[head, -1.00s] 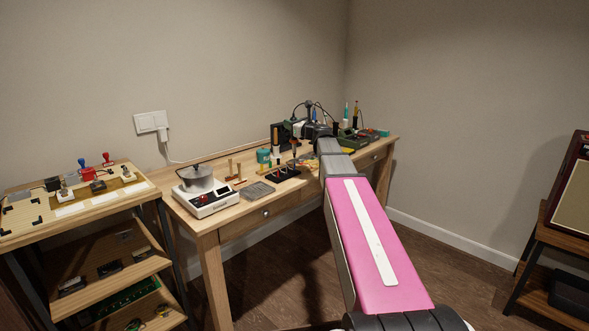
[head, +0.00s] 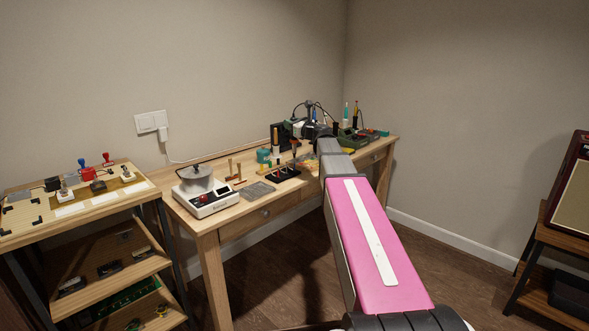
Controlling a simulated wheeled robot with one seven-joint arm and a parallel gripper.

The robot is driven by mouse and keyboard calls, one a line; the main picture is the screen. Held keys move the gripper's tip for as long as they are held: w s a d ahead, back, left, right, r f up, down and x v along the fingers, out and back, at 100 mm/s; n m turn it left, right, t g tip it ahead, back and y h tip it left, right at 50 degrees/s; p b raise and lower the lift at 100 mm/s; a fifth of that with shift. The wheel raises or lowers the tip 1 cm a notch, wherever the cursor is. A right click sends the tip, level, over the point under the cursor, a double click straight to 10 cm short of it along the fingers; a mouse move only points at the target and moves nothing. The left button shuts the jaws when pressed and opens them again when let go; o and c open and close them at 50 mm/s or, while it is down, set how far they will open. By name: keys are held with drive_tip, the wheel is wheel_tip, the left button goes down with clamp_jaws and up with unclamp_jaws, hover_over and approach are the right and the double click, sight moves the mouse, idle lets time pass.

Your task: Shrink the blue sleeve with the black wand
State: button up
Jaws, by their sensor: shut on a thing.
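My gripper (head: 317,131) is at the far end of my arm, over the right part of the workbench. It is small and partly covered by my own arm. It is shut on a dark thing that appears to be the black wand (head: 336,128), with a dark cable arching above it. The blue sleeve cannot be made out at this size. A black rack (head: 284,173) with several upright pieces stands on the bench, left of my gripper.
The workbench (head: 228,208) also holds a white hotplate (head: 207,203) with a metal pot, a grey mat (head: 258,190) and a teal container (head: 263,156). Tools crowd its back right corner. A parts table (head: 100,204) stands left. Open floor lies right of my arm.

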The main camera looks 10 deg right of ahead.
idle(0.3)
wheel_tip(320, 180, up, 10)
idle(0.7)
idle(0.3)
